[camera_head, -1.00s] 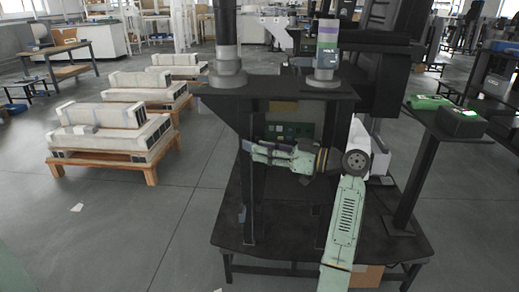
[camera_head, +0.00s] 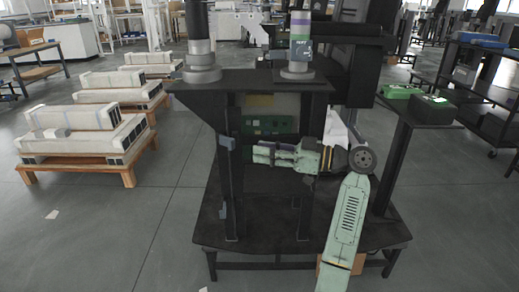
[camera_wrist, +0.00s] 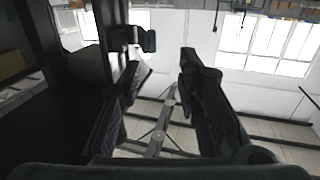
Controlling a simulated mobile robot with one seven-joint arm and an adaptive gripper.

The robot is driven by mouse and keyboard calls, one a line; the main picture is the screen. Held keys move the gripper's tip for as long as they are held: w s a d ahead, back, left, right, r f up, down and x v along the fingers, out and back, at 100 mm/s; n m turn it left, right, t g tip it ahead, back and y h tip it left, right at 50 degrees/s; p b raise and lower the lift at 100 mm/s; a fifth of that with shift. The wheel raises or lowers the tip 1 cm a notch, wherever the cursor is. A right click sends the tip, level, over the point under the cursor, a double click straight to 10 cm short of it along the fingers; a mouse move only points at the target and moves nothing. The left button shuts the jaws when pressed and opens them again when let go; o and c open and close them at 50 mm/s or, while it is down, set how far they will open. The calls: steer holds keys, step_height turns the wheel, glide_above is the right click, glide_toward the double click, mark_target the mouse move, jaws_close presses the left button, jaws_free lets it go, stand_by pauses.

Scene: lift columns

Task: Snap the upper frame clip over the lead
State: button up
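My gripper (camera_head: 254,153) points left in the head view, just right of the black frame's left post (camera_head: 231,180). Its fingers are apart, and the wrist view shows an empty gap between the dark pads (camera_wrist: 160,85). A small grey-blue upper clip (camera_head: 226,143) sits on the left post, at about the gripper's height and apart from the fingertips. A lower clip (camera_head: 223,210) sits further down the same post. In the wrist view, a dark clip-like piece (camera_wrist: 141,38) juts from the post beyond the left finger. I cannot make out the lead or whether the upper clip is closed.
A black top plate (camera_head: 255,82) above my gripper carries two cylindrical columns. A green circuit board (camera_head: 268,125) is behind my gripper. The frame stands on a black base table (camera_head: 262,247). A side stand with a green box (camera_head: 403,91) is at right.

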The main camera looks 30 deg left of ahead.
steer(key=shift+d, duration=1)
steer(key=shift+b, duration=0.3)
steer(key=v, duration=1.2)
steer(key=shift+w+r, duration=0.1)
